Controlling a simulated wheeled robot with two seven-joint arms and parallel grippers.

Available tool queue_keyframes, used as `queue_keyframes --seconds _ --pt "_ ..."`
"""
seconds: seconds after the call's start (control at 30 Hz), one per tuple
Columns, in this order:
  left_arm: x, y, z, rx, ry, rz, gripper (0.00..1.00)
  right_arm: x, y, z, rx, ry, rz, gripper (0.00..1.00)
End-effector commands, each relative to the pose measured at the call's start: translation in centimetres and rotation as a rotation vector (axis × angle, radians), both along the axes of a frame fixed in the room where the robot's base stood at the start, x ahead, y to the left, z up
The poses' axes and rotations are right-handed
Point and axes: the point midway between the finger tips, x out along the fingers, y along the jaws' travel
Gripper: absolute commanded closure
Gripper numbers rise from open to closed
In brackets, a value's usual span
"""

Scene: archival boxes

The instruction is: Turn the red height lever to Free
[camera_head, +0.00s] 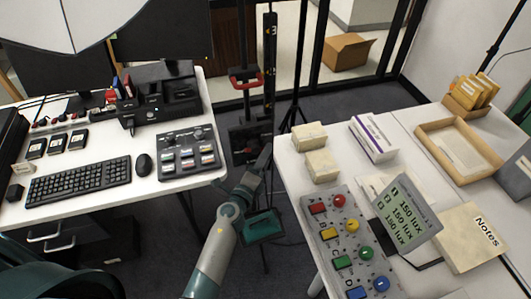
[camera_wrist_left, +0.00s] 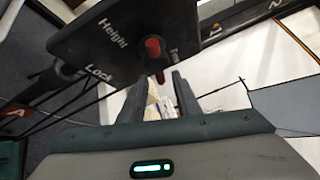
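The black panel (camera_wrist_left: 110,40) with the white words "Height" and "Lock" fills the upper part of the left wrist view. A third label at its right edge is partly cut off. The red height lever (camera_wrist_left: 153,46) stands out from the panel, between "Lock" and that label. My left gripper (camera_wrist_left: 157,82) is open, its two fingers either side of the lever's lower end; contact is not clear. My right gripper is out of view.
A white desk (camera_head: 180,180) with a keyboard (camera_head: 80,190) and a control box (camera_head: 188,152) is at left. A white table (camera_head: 300,210) with a coloured-button panel (camera_head: 335,215) and small boxes (camera_head: 322,166) is at right. The stand's column (camera_head: 270,60) rises in the gap between them.

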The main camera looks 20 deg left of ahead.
Motion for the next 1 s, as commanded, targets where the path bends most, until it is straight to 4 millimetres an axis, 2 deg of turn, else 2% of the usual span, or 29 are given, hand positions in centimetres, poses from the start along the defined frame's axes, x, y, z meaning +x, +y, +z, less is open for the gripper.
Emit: queue_keyframes --seconds 0.13,0.43,0.47,0.57,0.83,1.0 --pt "0.8 -0.1 0.0 0.0 0.0 0.0 0.7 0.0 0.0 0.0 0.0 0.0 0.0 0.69" --pt "0.9 -0.1 0.0 0.0 0.0 0.0 0.7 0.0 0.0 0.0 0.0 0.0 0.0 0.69" --pt "0.9 -0.1 0.0 0.0 0.0 0.0 0.75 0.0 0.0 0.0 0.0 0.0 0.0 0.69" --pt "0.9 -0.1 0.0 0.0 0.0 0.0 0.98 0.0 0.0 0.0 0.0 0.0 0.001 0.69" --pt "0.9 -0.1 -0.1 -0.006 -0.004 0.001 1.0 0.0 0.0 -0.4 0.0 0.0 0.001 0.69" --pt "0.9 -0.1 -0.4 -0.042 -0.029 0.001 1.0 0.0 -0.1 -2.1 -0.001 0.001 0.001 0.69"
